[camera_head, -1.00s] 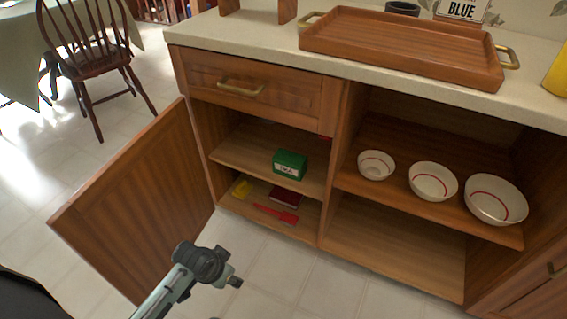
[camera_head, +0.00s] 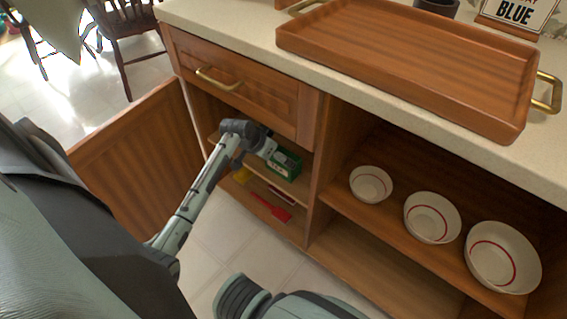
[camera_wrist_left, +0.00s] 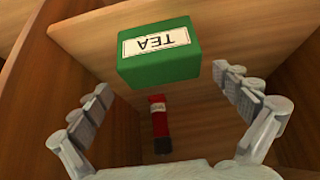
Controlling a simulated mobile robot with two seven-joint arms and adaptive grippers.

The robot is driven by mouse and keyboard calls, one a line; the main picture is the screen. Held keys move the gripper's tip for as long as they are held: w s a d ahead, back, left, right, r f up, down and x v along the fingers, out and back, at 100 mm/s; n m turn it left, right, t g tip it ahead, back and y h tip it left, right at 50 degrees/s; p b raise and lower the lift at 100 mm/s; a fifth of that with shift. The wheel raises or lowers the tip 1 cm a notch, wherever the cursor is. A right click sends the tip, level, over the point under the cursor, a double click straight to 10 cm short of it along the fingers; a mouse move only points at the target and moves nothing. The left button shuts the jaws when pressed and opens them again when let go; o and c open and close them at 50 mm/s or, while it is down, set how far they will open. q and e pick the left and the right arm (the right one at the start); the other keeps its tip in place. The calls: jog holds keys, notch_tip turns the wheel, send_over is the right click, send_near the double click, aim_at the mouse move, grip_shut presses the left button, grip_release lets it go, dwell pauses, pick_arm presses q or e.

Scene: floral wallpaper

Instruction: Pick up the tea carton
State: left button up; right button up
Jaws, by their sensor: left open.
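The green tea carton (camera_head: 287,163) stands on the upper shelf of the left cabinet section. In the left wrist view the carton (camera_wrist_left: 158,68) shows its white TEA label upside down, just beyond and between my fingertips. My left gripper (camera_head: 268,147) reaches into the cabinet close to the carton, partly covering it in the head view. In the left wrist view the gripper (camera_wrist_left: 163,85) has its fingers wide apart with nothing between them. I cannot tell whether it touches the carton. My right gripper is not seen.
An open cabinet door (camera_head: 145,150) stands left of my arm. A drawer (camera_head: 235,82) is above the carton, and a divider (camera_head: 318,165) is to its right. A red item (camera_head: 270,206) lies on the lower shelf. Bowls (camera_head: 432,218) fill the right shelf.

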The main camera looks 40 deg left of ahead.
aim_at(278, 168)
pick_arm(q)
jog(key=shift+w+r, duration=0.1)
jog(key=shift+w, duration=0.3)
jog(key=b+x, duration=0.1)
jog(key=x, duration=0.3)
jog(key=shift+s, duration=0.1)
jog(key=shift+w+f, duration=0.3)
jog(key=shift+f, duration=0.2)
jog(key=c, duration=0.9)
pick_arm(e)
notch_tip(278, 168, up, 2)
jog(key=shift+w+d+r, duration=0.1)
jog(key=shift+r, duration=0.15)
